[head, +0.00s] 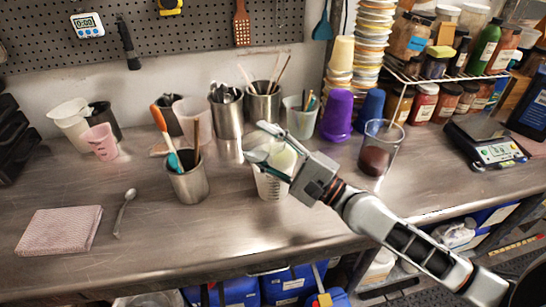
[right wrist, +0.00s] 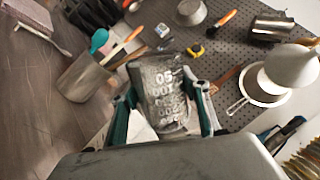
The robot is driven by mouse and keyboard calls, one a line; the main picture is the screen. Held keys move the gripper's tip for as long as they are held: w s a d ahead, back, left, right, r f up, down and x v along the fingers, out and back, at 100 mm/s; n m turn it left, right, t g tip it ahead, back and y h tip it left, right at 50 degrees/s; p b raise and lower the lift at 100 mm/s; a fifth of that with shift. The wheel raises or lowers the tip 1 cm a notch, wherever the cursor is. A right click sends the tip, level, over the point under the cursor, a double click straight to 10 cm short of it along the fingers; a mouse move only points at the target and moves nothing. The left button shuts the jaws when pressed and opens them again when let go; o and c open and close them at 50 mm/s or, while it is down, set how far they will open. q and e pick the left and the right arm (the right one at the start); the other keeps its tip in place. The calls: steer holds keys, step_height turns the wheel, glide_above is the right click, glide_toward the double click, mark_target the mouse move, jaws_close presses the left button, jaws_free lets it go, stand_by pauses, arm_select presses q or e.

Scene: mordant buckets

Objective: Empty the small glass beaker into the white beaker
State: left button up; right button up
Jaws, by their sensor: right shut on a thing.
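The white beaker (head: 273,187) with graduation marks stands upright on the steel bench in the head view. My right gripper (head: 267,146) is right over its mouth, coming in from the right. In the right wrist view, my right gripper (right wrist: 162,112) is shut on the small glass beaker (right wrist: 163,92), a clear vessel with white printed marks, one teal finger on each side. In the head view the glass beaker is hard to make out against the white beaker. Its contents and exact tilt I cannot tell. My left gripper is not in view.
A metal pot with tools (head: 188,184) stands left of the white beaker. A tall glass with dark contents (head: 374,160) and a purple cup (head: 337,116) stand to the right. More metal pots line the back.

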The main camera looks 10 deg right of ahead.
steer(key=shift+w+d+r+m, duration=0.1)
steer(key=shift+d+r+m, duration=0.05)
steer(key=shift+m, duration=0.25)
steer(key=shift+w+d+m+h, duration=0.2)
steer(key=shift+m+h, duration=0.1)
steer(key=shift+m, duration=0.3)
steer(key=shift+w+r+m, duration=0.1)
steer(key=shift+m, duration=0.2)
stand_by(0.4)
steer(key=shift+s+a+n, duration=0.15)
steer(key=shift+s+n, duration=0.05)
steer(key=shift+n, duration=0.6)
steer(key=shift+s+f+n, duration=0.1)
steer(key=shift+f+n, duration=0.15)
steer(key=shift+n, duration=0.05)
steer(key=shift+a, duration=0.15)
steer(key=shift+s+n, duration=0.15)
steer(key=shift+n, duration=0.25)
